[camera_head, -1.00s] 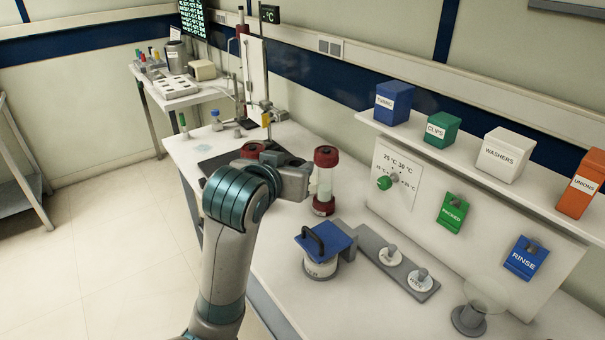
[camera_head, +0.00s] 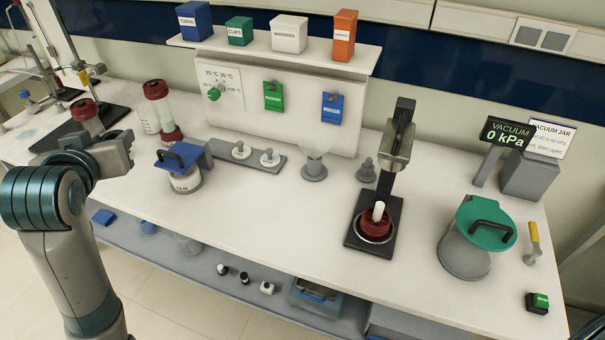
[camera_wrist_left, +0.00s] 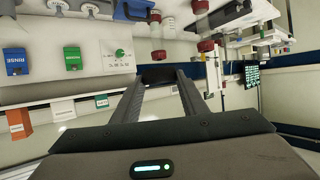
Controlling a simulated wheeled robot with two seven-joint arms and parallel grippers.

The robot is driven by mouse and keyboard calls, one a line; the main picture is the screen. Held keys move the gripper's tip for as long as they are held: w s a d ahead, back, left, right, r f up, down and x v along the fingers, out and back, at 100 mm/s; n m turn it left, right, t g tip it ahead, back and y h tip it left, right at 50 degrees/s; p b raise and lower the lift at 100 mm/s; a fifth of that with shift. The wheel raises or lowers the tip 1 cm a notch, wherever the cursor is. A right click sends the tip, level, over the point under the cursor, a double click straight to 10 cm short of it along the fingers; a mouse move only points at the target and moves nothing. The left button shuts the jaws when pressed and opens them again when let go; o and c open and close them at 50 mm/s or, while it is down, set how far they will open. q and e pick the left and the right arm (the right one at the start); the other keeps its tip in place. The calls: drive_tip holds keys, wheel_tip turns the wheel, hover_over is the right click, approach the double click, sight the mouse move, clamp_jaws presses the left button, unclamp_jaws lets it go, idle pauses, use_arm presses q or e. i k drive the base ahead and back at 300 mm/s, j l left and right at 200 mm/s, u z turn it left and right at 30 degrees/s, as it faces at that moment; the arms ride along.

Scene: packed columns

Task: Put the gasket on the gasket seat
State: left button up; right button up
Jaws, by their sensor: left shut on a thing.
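My left gripper (camera_head: 124,141) is at the left of the head view, above the bench near the red-capped columns. In the left wrist view its fingers (camera_wrist_left: 164,82) are shut on a dark thing (camera_wrist_left: 163,73), which looks like the gasket seen edge-on. Its full shape is hidden. I cannot single out the gasket seat with certainty. A black stand (camera_head: 395,150) on the bench holds a dark red round part (camera_head: 375,225) with a white piece in it. My right gripper is out of view.
A blue-lidded pot (camera_head: 182,178) stands close to the left gripper, with a clear column (camera_head: 158,100) behind it. A grey strip with white-based knobs (camera_head: 240,150) lies further right. A green-lidded vacuum jar (camera_head: 475,245) stands at the right. The bench's front middle is clear.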

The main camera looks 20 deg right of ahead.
sight(377, 217)
drive_tip(key=k+z, duration=0.1)
drive_tip(key=z, duration=1.15)
drive_tip(key=i+j, duration=0.1)
drive_tip(key=j, duration=0.95)
